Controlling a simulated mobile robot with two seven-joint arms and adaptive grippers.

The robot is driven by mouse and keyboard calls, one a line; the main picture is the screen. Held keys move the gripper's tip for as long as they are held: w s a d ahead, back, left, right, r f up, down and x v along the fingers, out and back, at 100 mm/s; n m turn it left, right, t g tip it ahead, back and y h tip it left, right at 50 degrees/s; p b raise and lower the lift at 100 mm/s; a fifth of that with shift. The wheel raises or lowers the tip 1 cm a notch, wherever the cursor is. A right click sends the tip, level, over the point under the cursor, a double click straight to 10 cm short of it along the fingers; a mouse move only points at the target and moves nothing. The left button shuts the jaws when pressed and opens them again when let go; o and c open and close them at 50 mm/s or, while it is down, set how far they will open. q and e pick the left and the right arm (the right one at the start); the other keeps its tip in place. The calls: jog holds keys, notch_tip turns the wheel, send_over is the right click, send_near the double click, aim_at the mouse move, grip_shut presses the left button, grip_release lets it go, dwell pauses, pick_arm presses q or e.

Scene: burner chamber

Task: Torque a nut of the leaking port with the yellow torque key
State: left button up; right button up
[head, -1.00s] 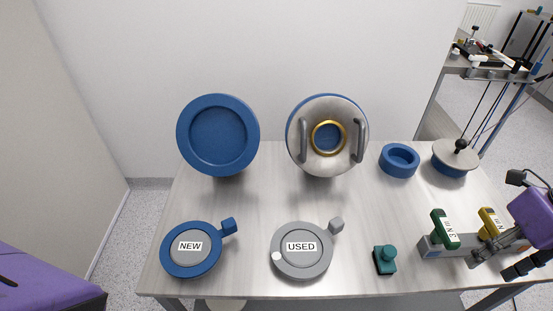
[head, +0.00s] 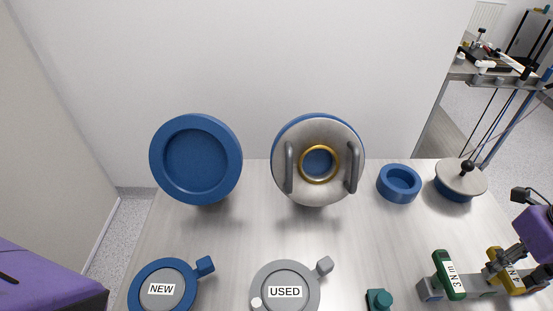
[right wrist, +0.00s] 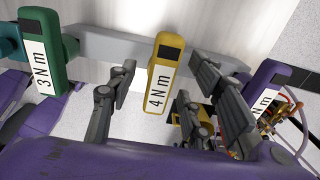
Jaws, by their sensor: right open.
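The yellow torque key (head: 511,282), which also shows in the right wrist view (right wrist: 158,92) with a "4 Nm" label, sits in a grey holder (head: 480,281). My right gripper (right wrist: 164,66) is open, with fingers on either side of the yellow key; I cannot tell whether they touch it. In the head view my right gripper (head: 502,265) partly covers the key. Two round ports face me at the back: a plain blue one (head: 195,160) and a grey one (head: 318,185) with two handles and a gold ring (head: 319,178). No leak shows. My left gripper is out of view.
A green "3 Nm" key (head: 447,275) stands left of the yellow one; a purple key (right wrist: 262,90) is on its right. A teal object (head: 379,299), a blue ring (head: 399,183) and a knobbed lid (head: 461,178) are on the table.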

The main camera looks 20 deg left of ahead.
jog(key=shift+f, duration=0.9)
grip_shut()
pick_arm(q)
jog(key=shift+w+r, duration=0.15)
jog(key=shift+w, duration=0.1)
pick_arm(e)
jog(key=shift+r, duration=0.15)
